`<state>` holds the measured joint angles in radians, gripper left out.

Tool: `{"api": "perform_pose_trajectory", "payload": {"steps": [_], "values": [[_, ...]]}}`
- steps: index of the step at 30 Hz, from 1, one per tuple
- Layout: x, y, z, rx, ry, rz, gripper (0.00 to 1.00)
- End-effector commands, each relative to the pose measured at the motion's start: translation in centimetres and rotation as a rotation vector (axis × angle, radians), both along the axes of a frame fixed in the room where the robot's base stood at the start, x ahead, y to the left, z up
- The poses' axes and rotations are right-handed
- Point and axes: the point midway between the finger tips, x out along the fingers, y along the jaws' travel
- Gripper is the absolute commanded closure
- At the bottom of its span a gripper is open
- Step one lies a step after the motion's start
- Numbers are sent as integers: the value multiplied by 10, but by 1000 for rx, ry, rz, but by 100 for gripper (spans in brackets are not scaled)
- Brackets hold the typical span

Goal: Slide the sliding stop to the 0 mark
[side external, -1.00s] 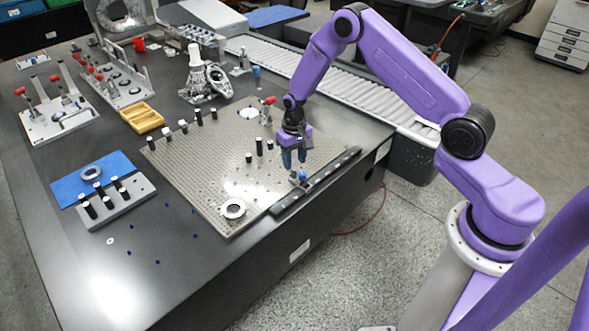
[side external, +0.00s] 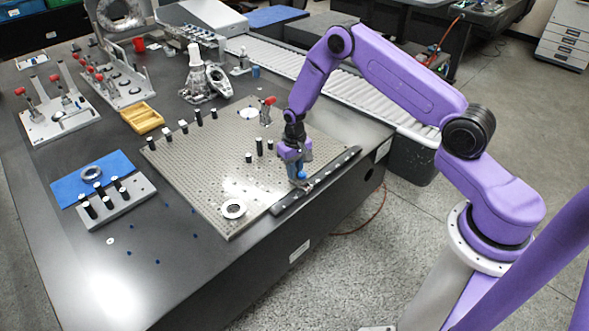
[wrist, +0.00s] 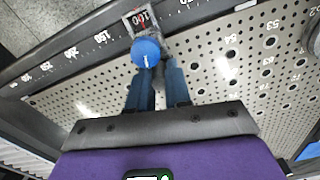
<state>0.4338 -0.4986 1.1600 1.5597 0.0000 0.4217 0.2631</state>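The sliding stop (wrist: 147,52) is a grey block with a round blue knob on top, seated on the dark scale rail (wrist: 88,47). Its window shows 100 in the wrist view. In the side external view the rail (side external: 333,171) runs along the plate's front right edge, and the stop there is mostly hidden by my gripper. My gripper (wrist: 158,74) points down close to the stop, its two blue fingers apart with a gap between them. The fingertips are right by the knob; I cannot tell whether they touch it.
The perforated plate (side external: 205,170) fills the area behind the rail. Several black posts and a ring (side external: 233,209) stand on it. A red-handled clamp (side external: 267,108) is behind my gripper. The rail's scale reads 150, 200 and 250 leftward in the wrist view.

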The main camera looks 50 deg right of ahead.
Motion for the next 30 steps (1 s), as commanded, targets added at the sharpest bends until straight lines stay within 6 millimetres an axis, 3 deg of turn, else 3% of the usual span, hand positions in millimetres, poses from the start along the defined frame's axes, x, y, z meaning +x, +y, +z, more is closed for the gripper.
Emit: {"api": "perform_pose_trajectory", "payload": {"steps": [5, 12, 17, 29, 30], "values": [[0, 14, 0, 0, 1, 5, 100], [0, 69, 0, 0, 0, 7, 100], [0, 96, 0, 0, 0, 4, 100], [0, 108, 1, 2, -2, 4, 100], [0, 108, 1, 2, -2, 4, 78]]}}
